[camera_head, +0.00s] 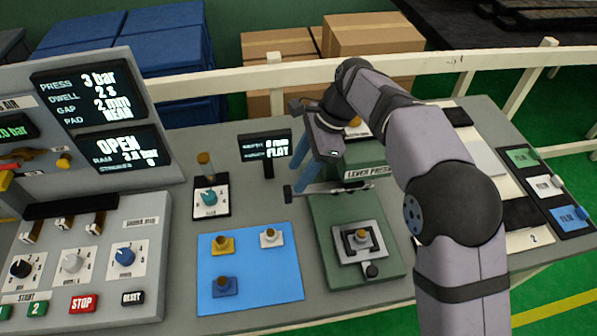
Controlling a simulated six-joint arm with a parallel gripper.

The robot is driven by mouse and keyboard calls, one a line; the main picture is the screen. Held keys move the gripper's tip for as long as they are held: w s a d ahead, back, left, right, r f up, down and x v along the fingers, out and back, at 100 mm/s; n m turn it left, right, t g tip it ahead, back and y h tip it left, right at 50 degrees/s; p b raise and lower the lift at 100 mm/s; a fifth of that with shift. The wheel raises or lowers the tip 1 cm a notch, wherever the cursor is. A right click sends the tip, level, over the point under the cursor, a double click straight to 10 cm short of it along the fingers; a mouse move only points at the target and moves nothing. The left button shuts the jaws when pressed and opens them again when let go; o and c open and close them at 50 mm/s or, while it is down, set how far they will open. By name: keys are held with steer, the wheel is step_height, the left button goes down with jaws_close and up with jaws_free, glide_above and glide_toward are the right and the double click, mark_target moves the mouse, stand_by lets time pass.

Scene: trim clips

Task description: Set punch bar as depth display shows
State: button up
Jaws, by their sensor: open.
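I cannot tell for sure which part is the punch bar. My gripper (302,168) is open in front of the press head, just above the bar's left end; contact is unclear. My arm hides part of the press.
A blue mat (250,290) holds several clips. A teal dial (208,197) stands behind it. The left panel has knobs, a red STOP button (83,303) and screens (92,92) reading 3 bar, 2 s, 2 mm, REAR and OPEN. Film trays (545,185) lie at right.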

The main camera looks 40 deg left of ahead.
steer(key=s+a+n+h+p, duration=0.1)
steer(key=s+a+n, duration=0.2)
steer(key=s+a, duration=0.4)
steer(key=r+m+t+h, duration=0.2)
steer(key=t, duration=0.1)
glide_above(287, 190)
steer(key=shift+w+f, duration=0.15)
steer(key=shift+w, duration=0.1)
steer(key=shift+s+m, duration=0.15)
steer(key=shift+m, duration=0.35)
steer(key=shift+f+p, duration=1.3)
steer(key=shift+f, duration=2.4)
steer(key=shift+c, duration=0.3)
